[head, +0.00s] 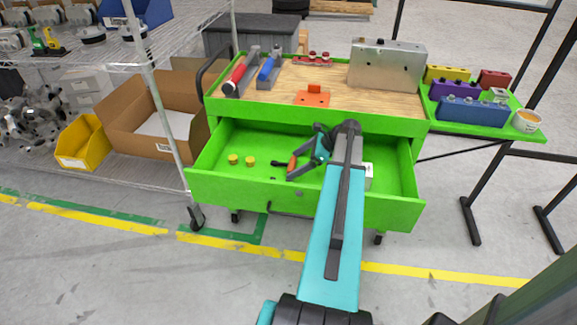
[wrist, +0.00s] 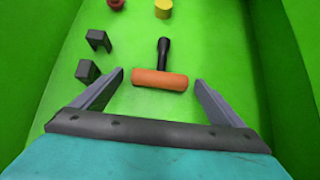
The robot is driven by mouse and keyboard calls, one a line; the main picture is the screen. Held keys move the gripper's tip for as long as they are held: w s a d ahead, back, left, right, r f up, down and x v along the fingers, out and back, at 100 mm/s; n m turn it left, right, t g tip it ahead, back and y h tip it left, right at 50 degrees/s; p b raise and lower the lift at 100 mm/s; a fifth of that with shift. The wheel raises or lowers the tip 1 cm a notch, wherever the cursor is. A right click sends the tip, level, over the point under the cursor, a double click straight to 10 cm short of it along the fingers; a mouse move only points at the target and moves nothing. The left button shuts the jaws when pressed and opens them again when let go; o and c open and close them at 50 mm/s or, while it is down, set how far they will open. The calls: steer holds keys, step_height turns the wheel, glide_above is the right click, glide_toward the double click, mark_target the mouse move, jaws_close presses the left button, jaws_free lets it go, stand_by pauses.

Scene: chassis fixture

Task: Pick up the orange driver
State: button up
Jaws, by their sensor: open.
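The orange driver lies in the open green drawer, with an orange crossbar handle (wrist: 160,79) and a short black shaft (wrist: 163,52) pointing away from my gripper in the wrist view. In the head view, its orange handle (head: 292,163) shows near the drawer's middle. My gripper (wrist: 157,79) is open and empty, with one finger near each end of the handle. It also shows over the drawer in the head view (head: 293,165). A gap shows between each fingertip and the handle; the height above it is hard to tell.
Two black brackets (wrist: 93,55) lie left of the driver. A yellow round piece (wrist: 163,9) and a red one (wrist: 116,4) lie farther off. Green drawer walls (wrist: 285,70) rise on both sides. The wooden worktop (head: 330,92) overhangs behind, holding tools and a metal box (head: 387,67).

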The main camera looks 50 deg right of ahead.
stand_by(0.5)
steer(key=c, duration=1.2)
steer(key=shift+r, duration=0.1)
step_height(320, 180, up, 28)
steer(key=p, duration=0.2)
steer(key=shift+p, duration=0.3)
